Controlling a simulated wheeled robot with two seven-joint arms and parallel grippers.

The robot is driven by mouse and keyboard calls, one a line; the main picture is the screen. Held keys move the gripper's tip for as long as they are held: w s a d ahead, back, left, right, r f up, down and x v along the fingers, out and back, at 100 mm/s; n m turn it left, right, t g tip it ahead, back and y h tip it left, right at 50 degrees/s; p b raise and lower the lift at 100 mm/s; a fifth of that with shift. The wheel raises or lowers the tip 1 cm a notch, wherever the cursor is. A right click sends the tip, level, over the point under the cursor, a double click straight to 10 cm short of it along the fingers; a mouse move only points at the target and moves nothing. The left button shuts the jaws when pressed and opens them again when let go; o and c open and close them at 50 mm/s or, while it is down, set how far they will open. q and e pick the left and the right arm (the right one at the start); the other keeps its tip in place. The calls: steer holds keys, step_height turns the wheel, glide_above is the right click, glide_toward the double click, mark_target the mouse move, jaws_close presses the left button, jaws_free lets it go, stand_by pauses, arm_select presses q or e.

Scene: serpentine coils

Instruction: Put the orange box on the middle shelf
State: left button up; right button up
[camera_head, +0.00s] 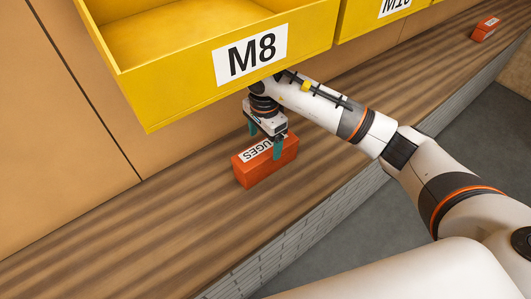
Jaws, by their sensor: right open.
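An orange box (262,171) with a white label, partly readable as "UGES", stands on the wooden shelf board (130,235). My right gripper (262,152) is directly above it, pointing down, with its teal fingers at the box's top and sides. The fingers are open around the box, and part of the label is hidden behind them. Whether the fingers touch the box cannot be seen. My left gripper is not in view.
A yellow bin (180,90) marked M8 hangs close above my right wrist. Another yellow bin (365,20) is to its right. A second orange box (485,29) stands far right on the board. The board is clear at left.

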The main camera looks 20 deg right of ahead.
mark_target(264, 146)
steer(key=f, duration=0.1)
steer(key=w+f, duration=0.1)
steer(key=f, duration=0.1)
steer(key=shift+p, duration=0.3)
steer(key=shift+s+f+p, duration=0.2)
steer(key=shift+f+p, duration=0.1)
steer(key=shift+p, duration=0.1)
steer(key=f, duration=0.1)
steer(key=s+f+p, duration=0.1)
steer(key=f, duration=0.1)
steer(key=shift+d+f+p, duration=0.1)
steer(key=shift+f+p, duration=0.05)
steer(key=shift+p, duration=0.15)
steer(key=shift+w+f, duration=0.25)
steer(key=shift+f, duration=0.25)
steer(key=shift+r, duration=0.15)
steer(key=c, duration=1.5)
